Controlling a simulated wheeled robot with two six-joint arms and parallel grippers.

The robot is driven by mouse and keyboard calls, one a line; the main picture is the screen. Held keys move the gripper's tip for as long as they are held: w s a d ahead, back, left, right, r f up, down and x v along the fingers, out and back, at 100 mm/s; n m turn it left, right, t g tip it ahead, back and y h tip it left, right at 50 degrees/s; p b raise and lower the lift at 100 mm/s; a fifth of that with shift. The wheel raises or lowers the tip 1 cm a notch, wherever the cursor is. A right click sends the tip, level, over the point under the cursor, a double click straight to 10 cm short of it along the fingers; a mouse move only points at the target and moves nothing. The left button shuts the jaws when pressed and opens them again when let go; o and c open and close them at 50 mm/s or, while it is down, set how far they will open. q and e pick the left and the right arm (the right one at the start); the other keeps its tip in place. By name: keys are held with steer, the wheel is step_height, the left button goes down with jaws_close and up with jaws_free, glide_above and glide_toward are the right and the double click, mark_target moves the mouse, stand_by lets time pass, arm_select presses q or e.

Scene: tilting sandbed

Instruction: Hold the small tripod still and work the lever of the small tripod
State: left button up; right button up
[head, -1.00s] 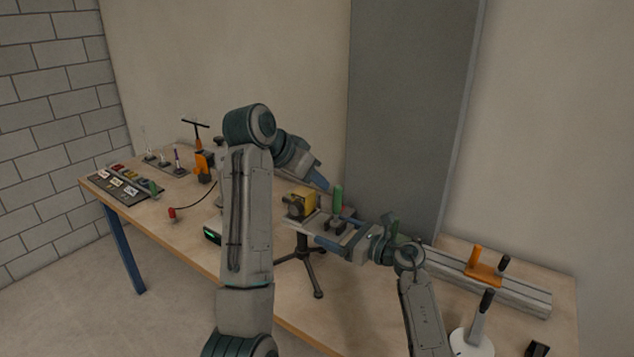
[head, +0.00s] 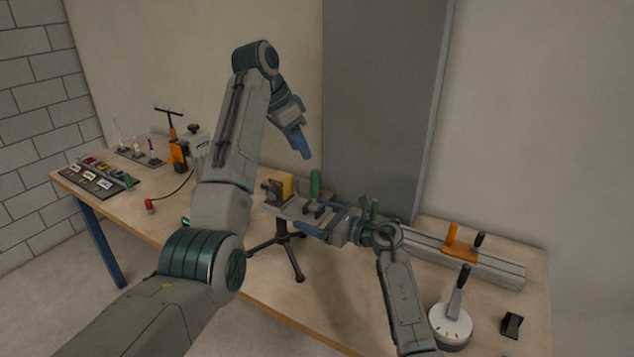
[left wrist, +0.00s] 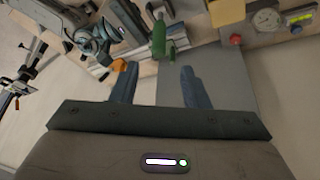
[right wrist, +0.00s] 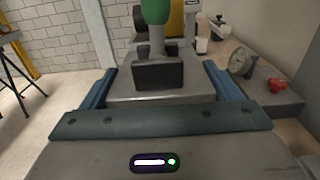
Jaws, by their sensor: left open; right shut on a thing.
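The small tripod (head: 281,238) stands on dark spread legs. Its flat grey head carries a yellow block (head: 282,187) and an upright green-handled lever (head: 315,183). In the right wrist view the lever's green handle (right wrist: 155,11) rises from a dark base block (right wrist: 158,74). My right gripper (head: 303,219) is shut on the grey head, one finger along each side. My left gripper (head: 303,152) is open and empty, above the lever and apart from it. Its spread fingers show in the left wrist view (left wrist: 160,88), with a green handle (left wrist: 158,38) beyond them.
A rail with an orange clamp (head: 461,245) and a white round base with a black-handled lever (head: 451,322) lie at the right of the table. An orange device (head: 178,152) and a labelled panel (head: 98,181) stand at the left. A tall grey panel (head: 385,110) rises behind.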

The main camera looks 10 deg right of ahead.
mark_target(317, 182)
arm_select(q)
steer(key=x, duration=1.2)
steer(key=shift+s+a, duration=0.1)
steer(key=shift+s, duration=0.1)
steer(key=shift+c, duration=0.3)
jaws_close()
